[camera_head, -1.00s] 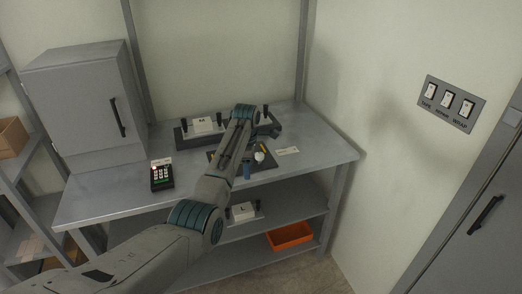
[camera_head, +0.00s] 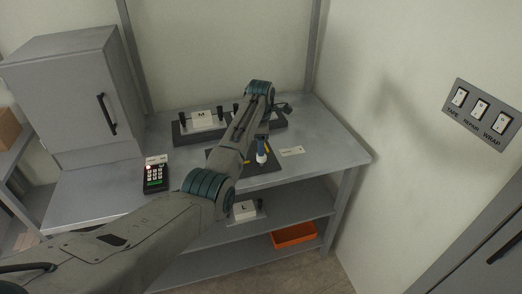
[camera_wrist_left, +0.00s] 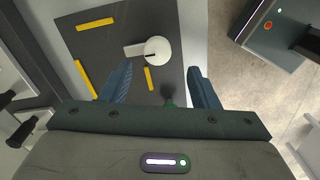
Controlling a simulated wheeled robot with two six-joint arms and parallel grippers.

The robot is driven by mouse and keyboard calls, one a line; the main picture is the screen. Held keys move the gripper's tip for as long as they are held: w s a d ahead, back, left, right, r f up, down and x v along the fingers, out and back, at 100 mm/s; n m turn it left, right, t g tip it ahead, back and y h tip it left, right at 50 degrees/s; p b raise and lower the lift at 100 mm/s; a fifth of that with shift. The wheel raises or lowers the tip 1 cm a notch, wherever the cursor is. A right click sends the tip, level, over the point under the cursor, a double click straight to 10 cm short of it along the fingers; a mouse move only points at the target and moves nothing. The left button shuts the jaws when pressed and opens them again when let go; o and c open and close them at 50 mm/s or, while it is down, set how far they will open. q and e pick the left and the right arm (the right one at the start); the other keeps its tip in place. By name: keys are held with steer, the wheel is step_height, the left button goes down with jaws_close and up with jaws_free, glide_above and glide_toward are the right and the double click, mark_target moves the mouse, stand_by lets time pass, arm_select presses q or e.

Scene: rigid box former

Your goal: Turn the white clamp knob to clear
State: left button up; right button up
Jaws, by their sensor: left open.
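The white clamp knob (camera_wrist_left: 157,50) is round, with a pale pointer arm reaching left from it in the wrist view. It stands on a dark plate (camera_wrist_left: 110,52) with several yellow marks. In the head view the knob (camera_head: 261,158) shows just below the blue fingers of my left gripper (camera_head: 262,146). In the wrist view my left gripper (camera_wrist_left: 160,75) is open and empty, its fingers apart. The knob lies ahead of the gap between them. I cannot tell whether a finger touches it. My right gripper is in neither view.
Behind the plate is a dark fixture with a white block marked M (camera_head: 202,119). A keypad (camera_head: 155,178) and a grey cabinet (camera_head: 75,100) stand to the left. The bench's right end (camera_head: 335,150) is clear.

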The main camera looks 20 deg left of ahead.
arm_select(q)
steer(key=f, duration=0.3)
steer(key=shift+w+f, duration=0.2)
steer(key=shift+w+f+p, duration=0.1)
steer(key=shift+f+p, duration=0.2)
steer(key=shift+f, duration=0.65)
steer(key=c, duration=0.7)
steer(key=shift+c, duration=1.3)
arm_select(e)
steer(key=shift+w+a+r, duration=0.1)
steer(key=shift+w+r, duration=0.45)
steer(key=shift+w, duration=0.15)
